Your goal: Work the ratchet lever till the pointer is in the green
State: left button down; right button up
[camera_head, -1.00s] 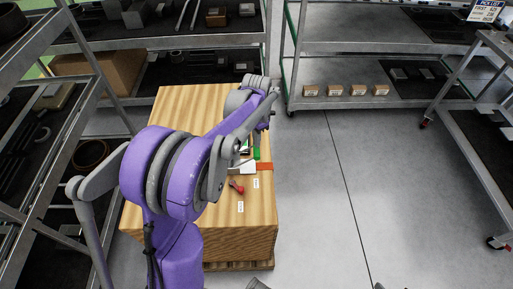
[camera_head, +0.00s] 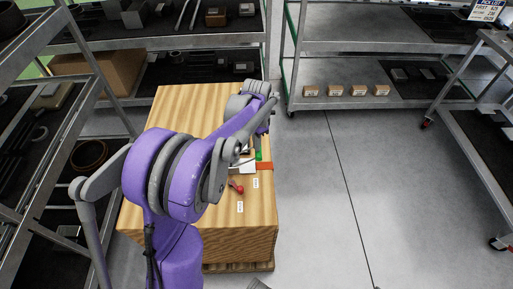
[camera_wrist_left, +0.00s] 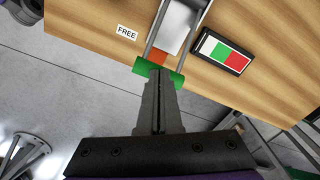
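In the left wrist view, a green cylindrical handle (camera_wrist_left: 146,67) joins two thin metal rods of the lever, by a grey metal plate (camera_wrist_left: 182,25). My left gripper (camera_wrist_left: 159,74) has its fingers together, with their tips at the middle of the handle and covering part of it. A black gauge (camera_wrist_left: 222,52) with white, green and red fields lies to the right. I cannot make out its pointer. In the head view, my left arm hides most of the mechanism; a green part (camera_head: 258,155) shows past it.
The mechanism sits on a wooden crate (camera_head: 200,222). A red knob (camera_head: 237,188), an orange strip (camera_head: 264,166) and white labels are on its top. A "FREE" label (camera_wrist_left: 127,32) shows in the wrist view. Shelving stands left and behind; the grey floor (camera_head: 320,210) to the right is clear.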

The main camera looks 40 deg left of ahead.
pick_arm(q)
jog(key=shift+a+r+p, duration=0.15)
jog(key=shift+r+p, duration=0.2)
jog(key=shift+r, duration=0.2)
notch_tip(320, 180, up, 9)
jog(key=p, duration=0.5)
pick_arm(e)
notch_tip(320, 180, up, 7)
jog(key=w, duration=0.1)
jog(key=shift+w, duration=0.4)
pick_arm(q)
jog(key=shift+s, duration=0.1)
pick_arm(e)
jog(key=shift+f, duration=0.1)
pick_arm(q)
notch_tip(320, 180, up, 5)
jog(key=m+t+h+b, duration=0.1)
jog(key=m+h+b, duration=0.1)
jog(key=m+b, duration=0.3)
send_over(255, 152)
jog(key=s+a+p, duration=0.1)
jog(key=a, duration=0.2)
jog(key=shift+s+d+f+m, duration=0.1)
jog(key=shift+s+d+m, duration=0.1)
jog(key=shift+m, duration=0.3)
pick_arm(e)
jog(key=f, duration=0.3)
jog(key=s+a+f, duration=0.1)
jog(key=shift+f, duration=0.35)
